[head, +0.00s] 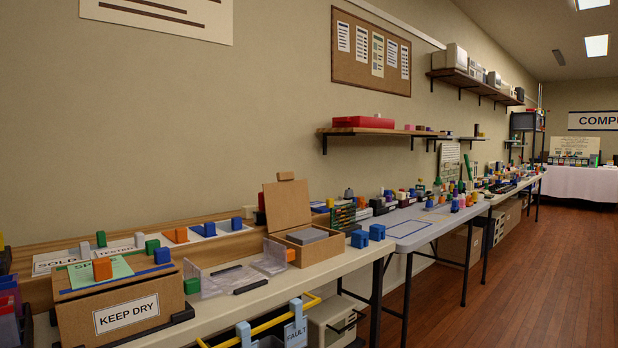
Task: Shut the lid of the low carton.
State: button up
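The low carton (318,249) is a small brown cardboard box on the near cream table, right of a clear plastic holder. Its lid (286,207) stands up at the back, leaning slightly backward, with a small brown tab on its top edge. The carton is open, and a flat grey item (307,236) shows at its opening. How deep it sits inside I cannot tell. My gripper is not in this view.
A larger carton marked KEEP DRY (122,314) stands at the left. Clear plastic holders (222,280) sit left of the low carton. Blue blocks (377,232) lie at its right, and a dark green rack (342,216) stands behind. The floor (480,310) at right is clear.

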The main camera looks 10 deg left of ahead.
aim_at(287, 201)
jog(key=u, duration=0.6)
jog(key=i, duration=0.7)
jog(key=u, duration=0.5)
